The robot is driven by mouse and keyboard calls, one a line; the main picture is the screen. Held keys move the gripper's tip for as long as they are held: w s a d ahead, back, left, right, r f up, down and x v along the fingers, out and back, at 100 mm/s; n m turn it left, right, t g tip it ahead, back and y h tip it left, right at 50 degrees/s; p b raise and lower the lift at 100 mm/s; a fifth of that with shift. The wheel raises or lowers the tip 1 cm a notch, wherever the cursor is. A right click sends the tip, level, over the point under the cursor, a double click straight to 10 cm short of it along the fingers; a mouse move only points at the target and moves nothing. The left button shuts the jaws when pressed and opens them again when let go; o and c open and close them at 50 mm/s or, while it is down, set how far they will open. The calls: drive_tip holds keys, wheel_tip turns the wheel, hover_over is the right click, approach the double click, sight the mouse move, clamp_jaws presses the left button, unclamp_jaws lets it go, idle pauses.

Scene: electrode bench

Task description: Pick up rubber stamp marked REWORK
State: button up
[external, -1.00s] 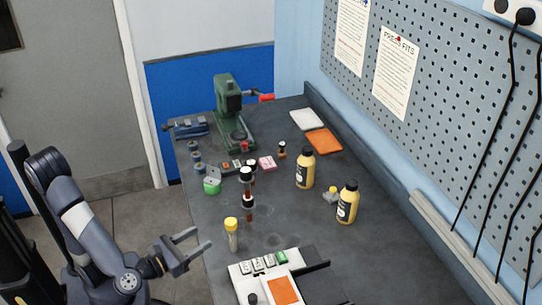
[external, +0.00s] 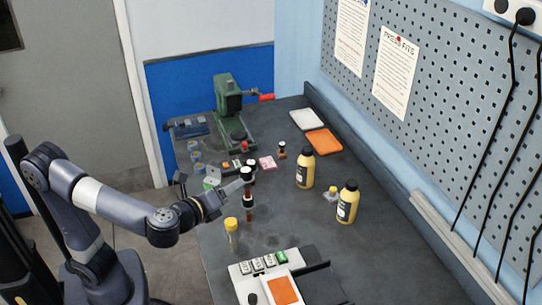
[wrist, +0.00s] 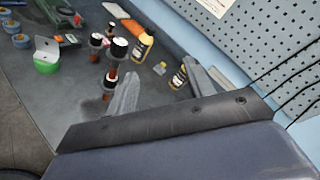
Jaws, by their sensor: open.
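Several stamps with dark tops and reddish-brown handles stand on the bench. In the external view one stamp (external: 248,202) stands in front, another (external: 247,174) is just behind it, and a smaller one (external: 282,150) is farther back. In the wrist view a front stamp (wrist: 110,78) stands just left of the left finger, with others (wrist: 117,47) behind it. I cannot read which is marked REWORK. My gripper (external: 238,186) is open, its fingers reaching over the bench close to the two nearer stamps. It also shows in the wrist view (wrist: 160,85), with nothing between its fingers.
Two yellow bottles (external: 305,168) (external: 347,203) stand to the right. A yellow-capped vial (external: 231,229) is near the front edge. A green press (external: 232,110) stands behind. A white tray (external: 240,283) lies in front.

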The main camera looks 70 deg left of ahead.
drive_tip(key=w+a+n+g+y+p, duration=0.1)
drive_tip(key=w+a+n, duration=0.2)
drive_tip(key=w+n, duration=0.2)
drive_tip(key=w+a+n+g+p, duration=0.1)
drive_tip(key=w+a+n+g, duration=0.15)
drive_tip(key=w+n, duration=0.25)
drive_tip(key=n+g+p, duration=0.2)
drive_tip(key=n+p, duration=0.2)
drive_tip(key=n, duration=2)
hover_over(281, 145)
drive_tip(key=s+d, duration=0.3)
drive_tip(key=d, duration=0.1)
drive_tip(key=f, duration=0.2)
wheel_tip(281, 145, down, 18)
drive_tip(key=shift+r, duration=0.1)
drive_tip(key=shift+p+x, duration=1.1)
drive_tip(key=shift+x, duration=1.5)
drive_tip(key=shift+r, duration=0.1)
drive_tip(key=c, duration=1.1)
